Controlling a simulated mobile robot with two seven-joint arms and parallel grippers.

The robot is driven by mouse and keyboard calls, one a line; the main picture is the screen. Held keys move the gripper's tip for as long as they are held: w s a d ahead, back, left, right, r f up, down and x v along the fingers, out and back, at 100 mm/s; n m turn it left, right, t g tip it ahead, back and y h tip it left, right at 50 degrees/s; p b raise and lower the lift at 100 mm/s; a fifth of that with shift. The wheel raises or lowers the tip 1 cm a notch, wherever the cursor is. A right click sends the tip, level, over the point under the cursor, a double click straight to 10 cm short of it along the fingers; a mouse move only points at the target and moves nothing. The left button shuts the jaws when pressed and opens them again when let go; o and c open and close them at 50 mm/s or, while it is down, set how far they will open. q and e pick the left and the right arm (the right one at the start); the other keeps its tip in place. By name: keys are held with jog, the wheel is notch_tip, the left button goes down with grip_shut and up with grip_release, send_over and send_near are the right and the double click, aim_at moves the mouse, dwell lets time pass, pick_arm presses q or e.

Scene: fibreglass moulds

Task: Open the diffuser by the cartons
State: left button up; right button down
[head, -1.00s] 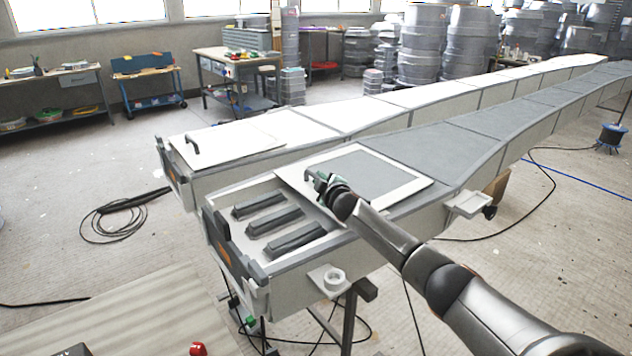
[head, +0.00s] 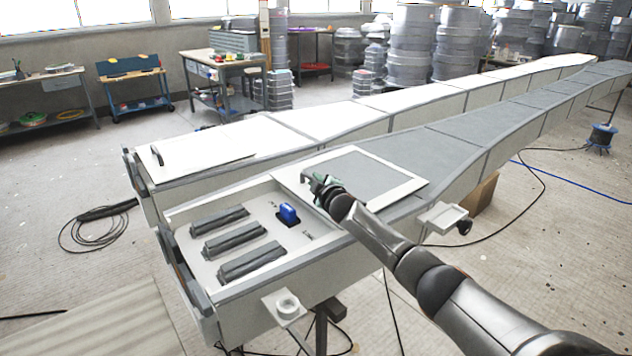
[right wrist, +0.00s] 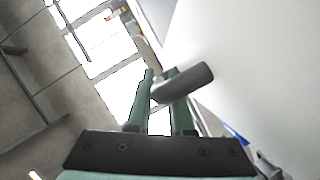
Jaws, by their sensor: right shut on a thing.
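The near long light-grey, boat-shaped body (head: 470,150) has an open bay (head: 250,285) at its front end. Its lid (head: 415,186), a pale frame with a grey middle, lies behind the bay, leaving the front part uncovered. A brown carton (head: 484,192) stands on the floor against its far right side. My right gripper (head: 322,188) is at the lid's front edge, shut on the lid's dark handle, mostly hidden in the head view. In the right wrist view the fingers (right wrist: 161,80) close around the grey handle bar (right wrist: 192,80). My left gripper is out of view.
A second long body with a closed white lid (head: 205,150) lies alongside. A bracket (head: 443,216) sticks out on the right. Cables lie on the floor.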

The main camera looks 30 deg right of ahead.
jog(key=shift+d+f, duration=0.1)
jog(key=shift+d, duration=0.2)
jog(key=c, duration=1.1)
grip_release()
jog(key=shift+p+v, duration=0.6)
jog(key=shift+v, duration=5.75)
jog(key=shift+w+a, duration=0.1)
